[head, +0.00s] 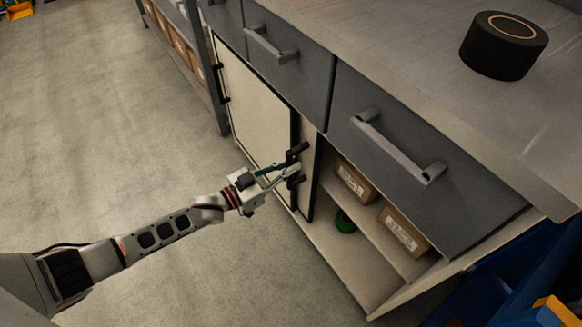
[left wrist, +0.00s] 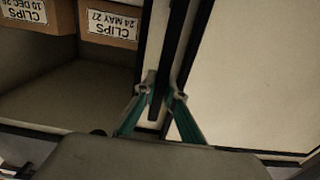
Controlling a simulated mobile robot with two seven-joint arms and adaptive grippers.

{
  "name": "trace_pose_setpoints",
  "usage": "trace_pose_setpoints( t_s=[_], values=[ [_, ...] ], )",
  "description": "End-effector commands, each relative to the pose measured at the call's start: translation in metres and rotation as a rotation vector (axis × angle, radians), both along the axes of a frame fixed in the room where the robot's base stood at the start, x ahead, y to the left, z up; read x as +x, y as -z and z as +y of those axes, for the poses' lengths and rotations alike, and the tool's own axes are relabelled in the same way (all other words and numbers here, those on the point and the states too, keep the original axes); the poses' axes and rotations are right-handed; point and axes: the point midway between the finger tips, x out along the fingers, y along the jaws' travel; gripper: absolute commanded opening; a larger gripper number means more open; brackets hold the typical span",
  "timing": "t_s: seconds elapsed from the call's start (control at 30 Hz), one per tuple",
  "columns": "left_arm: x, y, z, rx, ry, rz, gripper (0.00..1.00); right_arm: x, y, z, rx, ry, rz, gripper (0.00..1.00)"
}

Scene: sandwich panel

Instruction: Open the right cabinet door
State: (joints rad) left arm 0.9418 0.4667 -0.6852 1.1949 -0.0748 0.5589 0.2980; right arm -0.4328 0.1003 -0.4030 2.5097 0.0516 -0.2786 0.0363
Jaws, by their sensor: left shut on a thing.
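The cabinet's right-hand compartment stands open in the head view, with its shelf (head: 375,237) showing. The right cabinet door (head: 309,165) shows as a narrow cream strip with dark edges beside the left door panel (head: 257,112); most of it is hidden. It also shows in the left wrist view (left wrist: 156,35). My left gripper (head: 290,171) is at the black handle (head: 297,149) near the strip. In the left wrist view, its teal fingers (left wrist: 161,95) are shut on the dark upright handle (left wrist: 172,55). My right gripper is not in view.
Brown boxes (head: 403,231) and a green roll (head: 345,222) are in the open compartment. Grey drawers (head: 410,165) with bar handles are above. A black tape roll (head: 502,46) lies on the countertop (head: 400,45). Clear floor (head: 110,130) is left; blue containers (head: 487,300) are lower right.

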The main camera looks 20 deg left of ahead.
Motion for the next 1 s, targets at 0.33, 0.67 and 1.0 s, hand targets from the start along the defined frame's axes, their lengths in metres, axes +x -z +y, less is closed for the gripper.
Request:
trace_pose_setpoints(
  t_s=[0.33, 0.67, 1.0],
  values=[
    [0.0008, 0.0022, 0.0028, 0.002, 0.0, 0.003, 0.0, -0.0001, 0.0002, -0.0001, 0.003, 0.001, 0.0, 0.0],
    [0.0006, 0.0024, 0.0027, 0.002, 0.0, 0.003, 0.28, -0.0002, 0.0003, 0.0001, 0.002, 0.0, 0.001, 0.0],
    [0.0, 0.0014, 0.0031, 0.001, 0.0, 0.002, 0.28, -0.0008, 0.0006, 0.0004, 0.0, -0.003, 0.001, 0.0]
  ],
)
